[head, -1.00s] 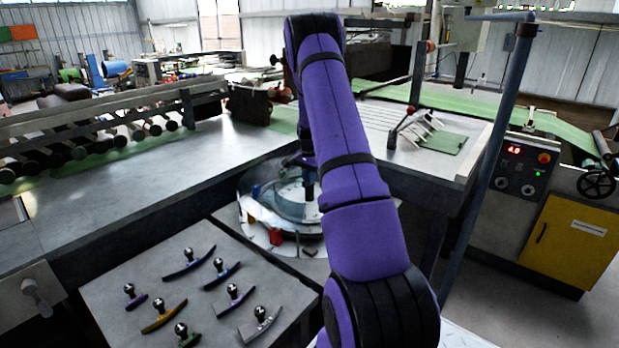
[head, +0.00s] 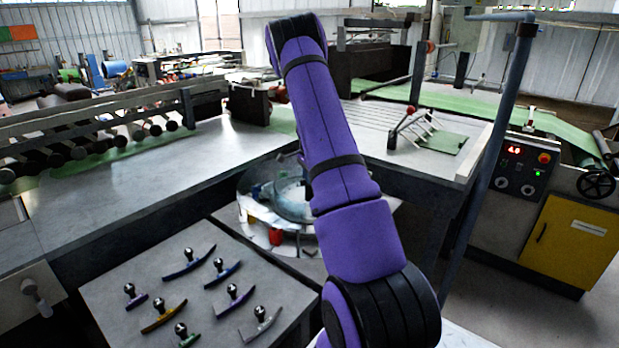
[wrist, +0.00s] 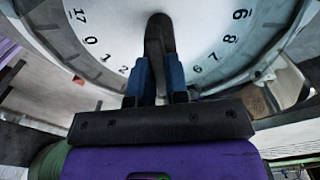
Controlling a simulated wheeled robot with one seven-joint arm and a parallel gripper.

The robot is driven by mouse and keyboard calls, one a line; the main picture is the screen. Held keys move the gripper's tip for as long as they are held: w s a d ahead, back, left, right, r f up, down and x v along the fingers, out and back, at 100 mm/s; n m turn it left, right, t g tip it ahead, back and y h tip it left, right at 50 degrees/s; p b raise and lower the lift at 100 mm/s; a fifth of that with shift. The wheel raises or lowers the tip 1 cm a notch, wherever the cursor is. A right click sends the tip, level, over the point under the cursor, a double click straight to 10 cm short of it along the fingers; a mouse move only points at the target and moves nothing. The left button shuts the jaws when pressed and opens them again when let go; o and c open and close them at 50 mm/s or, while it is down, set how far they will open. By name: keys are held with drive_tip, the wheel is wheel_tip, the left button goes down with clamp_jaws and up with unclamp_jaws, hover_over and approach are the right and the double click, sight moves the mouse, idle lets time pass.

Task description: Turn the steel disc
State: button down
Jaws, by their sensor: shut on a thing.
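The steel disc (wrist: 105,28) is a pale round plate with numbers and tick marks around its edge. It fills the upper part of the wrist view. In the head view the disc (head: 288,205) sits low between the tables, partly hidden by my arm. My gripper (wrist: 160,75) has blue fingers shut on a dark upright handle (wrist: 159,35) that stands over the disc. The numbers near the fingers are partly covered by them. In the head view the fingers are hidden behind my arm.
A grey board (head: 190,300) with several coloured curved pieces with knobs lies at the front left. A long steel table (head: 130,165) is on the left. A slotted table (head: 400,165) is behind my arm. A control cabinet with a yellow door (head: 572,240) stands at the right.

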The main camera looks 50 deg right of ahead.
drive_tip(key=shift+m, duration=1.4)
drive_tip(key=c, duration=1.1)
unclamp_jaws()
wheel_tip(320, 180, up, 11)
drive_tip(key=shift+f, duration=0.1)
